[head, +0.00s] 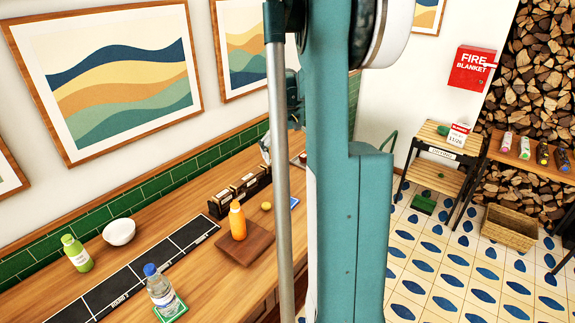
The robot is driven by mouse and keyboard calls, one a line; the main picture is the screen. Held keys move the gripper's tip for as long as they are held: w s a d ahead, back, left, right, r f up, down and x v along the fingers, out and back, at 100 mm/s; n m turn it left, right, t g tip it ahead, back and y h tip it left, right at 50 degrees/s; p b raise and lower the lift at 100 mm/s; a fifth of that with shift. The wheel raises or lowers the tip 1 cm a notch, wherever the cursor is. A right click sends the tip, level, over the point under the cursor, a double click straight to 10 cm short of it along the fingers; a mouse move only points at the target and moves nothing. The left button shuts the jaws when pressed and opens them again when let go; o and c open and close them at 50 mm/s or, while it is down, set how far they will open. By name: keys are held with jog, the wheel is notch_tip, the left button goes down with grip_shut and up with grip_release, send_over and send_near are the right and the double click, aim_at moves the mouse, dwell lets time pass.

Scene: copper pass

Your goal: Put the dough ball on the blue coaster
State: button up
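A small yellowish ball (266,206), which looks like the dough ball, rests on the wooden counter just right of an orange bottle. The blue coaster (294,202) lies on the counter close to the right of the ball. Only a part of it shows; my own pole and teal column cover the rest. The ball and the coaster are apart. I cannot make out my gripper, and my column hides the middle of the view.
The orange bottle (237,221) stands on a brown board (259,241). A dark rack (240,190) stands behind it. A water bottle (160,290) stands on a green coaster (173,310). A white bowl (119,232) and green bottle (76,253) are at the left.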

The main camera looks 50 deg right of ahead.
jog(key=shift+r, duration=1.25)
jog(key=a+r+n+t+h+b, duration=0.1)
jog(key=a+r+t, duration=0.15)
jog(key=a, duration=1.25)
jog(key=a+r+n+t+b, duration=0.15)
jog(key=a+r, duration=0.25)
jog(key=a, duration=1.2)
jog(key=s+a+f+n+t, duration=0.1)
jog(key=s+a+f, duration=0.1)
jog(key=s+a, duration=0.3)
jog(key=s+a+f+n+t, duration=0.1)
jog(key=s+a, duration=0.4)
jog(key=a, duration=0.7)
jog(key=s+a+f+n+t+y+b, duration=0.1)
jog(key=s+a+f, duration=0.3)
jog(key=a, duration=0.4)
jog(key=shift+s+a, duration=0.4)
